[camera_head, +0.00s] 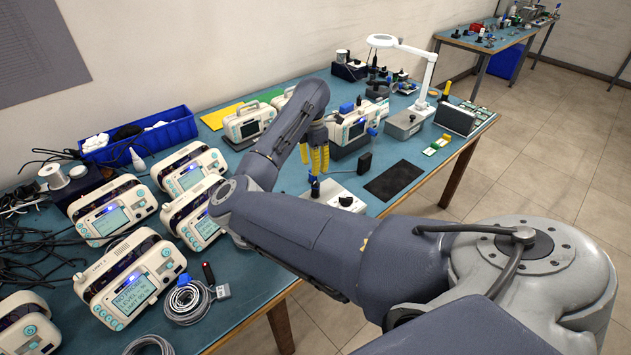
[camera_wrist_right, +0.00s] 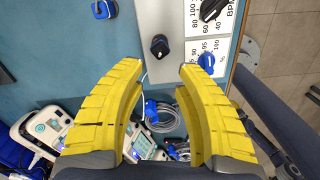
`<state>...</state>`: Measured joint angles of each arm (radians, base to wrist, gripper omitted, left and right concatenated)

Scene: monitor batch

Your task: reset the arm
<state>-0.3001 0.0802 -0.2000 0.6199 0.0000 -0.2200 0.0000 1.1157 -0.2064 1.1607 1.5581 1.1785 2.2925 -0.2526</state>
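My right arm (camera_head: 310,235) reaches in from the lower right across the blue bench. Its right gripper (camera_head: 318,172) has yellow fingers pointing down above a white box with knobs (camera_head: 337,194). In the right wrist view the two yellow fingers of the gripper (camera_wrist_right: 163,66) are apart, with nothing held between them. The white box (camera_wrist_right: 180,15) with a BPM dial lies beyond the fingertips there. I cannot tell whether the fingertips touch it. My left gripper is not in view.
Several white monitors (camera_head: 112,210) stand at the left of the bench, with black cables and a coiled grey cable (camera_head: 187,300). A blue bin (camera_head: 150,138) is behind. A black mat (camera_head: 393,180) and a lamp (camera_head: 412,115) are right of the gripper.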

